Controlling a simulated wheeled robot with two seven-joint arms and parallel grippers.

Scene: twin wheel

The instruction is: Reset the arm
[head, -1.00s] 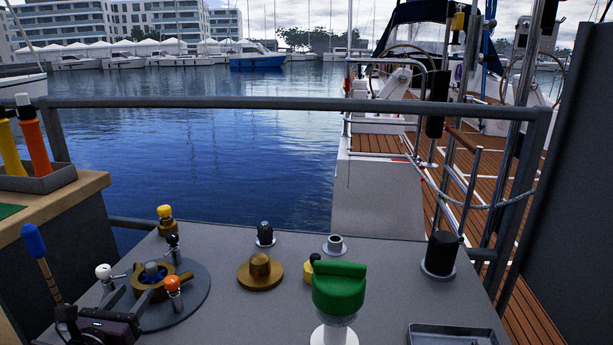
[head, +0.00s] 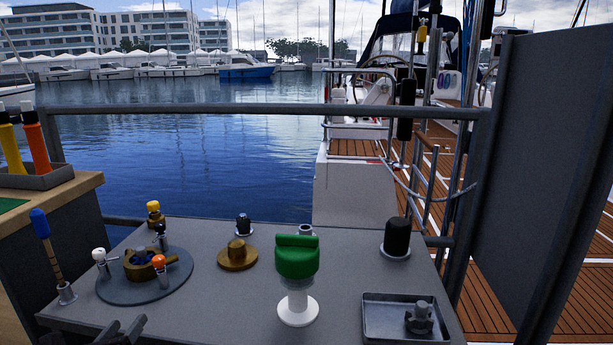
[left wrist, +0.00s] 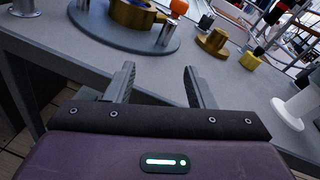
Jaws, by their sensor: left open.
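My left gripper (head: 120,333) shows only by its dark fingertips at the bottom edge of the head view. In the left wrist view my left gripper (left wrist: 160,75) is open, with nothing between its fingers, over the grey table top. The round grey plate (head: 120,292) with a brass ring (head: 138,273) lies beyond it. Posts with white (head: 99,255), yellow, black and orange (head: 159,261) knobs stand around the ring. My right gripper is not in view.
The grey table (head: 210,310) also holds a brass flanged knob (head: 237,257), a green-topped white stand (head: 297,258), a black cylinder (head: 397,237) and a metal tray (head: 385,325) with a grey part in it. A blue-handled tool (head: 40,224) stands at left. A rail (head: 260,109) runs behind.

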